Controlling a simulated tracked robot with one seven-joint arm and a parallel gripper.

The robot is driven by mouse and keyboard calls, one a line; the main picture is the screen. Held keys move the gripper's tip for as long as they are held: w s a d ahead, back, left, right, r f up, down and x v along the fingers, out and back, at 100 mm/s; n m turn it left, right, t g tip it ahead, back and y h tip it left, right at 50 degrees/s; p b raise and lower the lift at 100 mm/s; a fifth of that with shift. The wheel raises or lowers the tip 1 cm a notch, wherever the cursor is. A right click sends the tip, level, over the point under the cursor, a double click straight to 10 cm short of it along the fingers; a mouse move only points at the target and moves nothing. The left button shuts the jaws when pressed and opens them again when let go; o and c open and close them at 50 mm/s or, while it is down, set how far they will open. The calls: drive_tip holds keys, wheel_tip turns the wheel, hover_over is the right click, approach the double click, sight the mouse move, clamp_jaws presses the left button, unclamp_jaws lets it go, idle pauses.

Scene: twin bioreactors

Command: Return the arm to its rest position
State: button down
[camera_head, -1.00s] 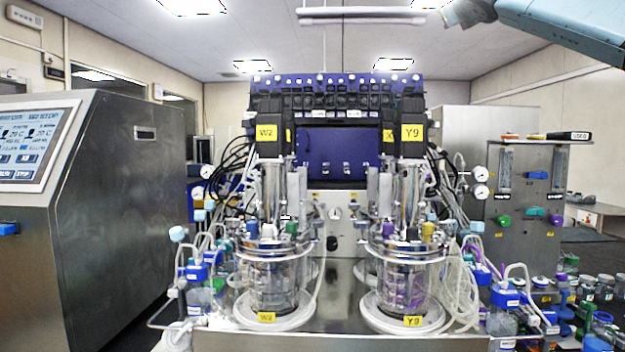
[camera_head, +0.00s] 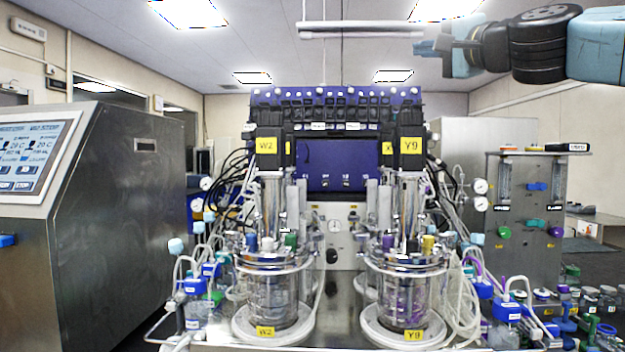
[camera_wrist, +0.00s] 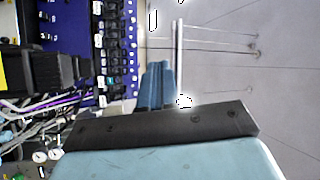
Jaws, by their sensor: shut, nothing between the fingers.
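My gripper (camera_head: 428,47) is at the upper right of the head view, at the end of my raised arm, pointing left. It is shut and empty, in the air above and to the right of the twin bioreactors. In the wrist view its blue fingers (camera_wrist: 156,85) are together with nothing between them. The left bioreactor (camera_head: 272,290) has a yellow label W2 and the right bioreactor (camera_head: 408,290) has a yellow label Y9. Both stand upright on the steel bench, well below my gripper.
A steel cabinet with a touchscreen (camera_head: 33,158) stands at the left. A steel panel with flow tubes (camera_head: 522,215) stands at the right, with several bottles in front. The purple control rack (camera_head: 336,165) rises behind the vessels.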

drive_tip(key=s+a+f+n+g, duration=0.2)
drive_tip(key=f+n, duration=0.1)
drive_tip(key=f, duration=0.4)
drive_tip(key=s+a+f+n+g, duration=0.2)
drive_tip(key=f, duration=0.4)
drive_tip(key=s+d+f+n+g+h, duration=0.1)
drive_tip(key=s+d+f+g+h, duration=0.1)
drive_tip(key=f, duration=0.9)
drive_tip(key=s+d+f+n+g+h, duration=0.1)
drive_tip(key=s+f+g+h, duration=0.3)
drive_tip(key=f, duration=0.7)
drive_tip(key=s+d+f+n+g+h, duration=0.1)
drive_tip(key=s+d+f+g+h, duration=0.2)
drive_tip(key=s+f, duration=0.3)
wheel_tip(320, 180, down, 5)
drive_tip(key=shift+s+d+f+n, duration=0.1)
drive_tip(key=shift+s+d+n, duration=0.15)
drive_tip(key=shift+n, duration=0.15)
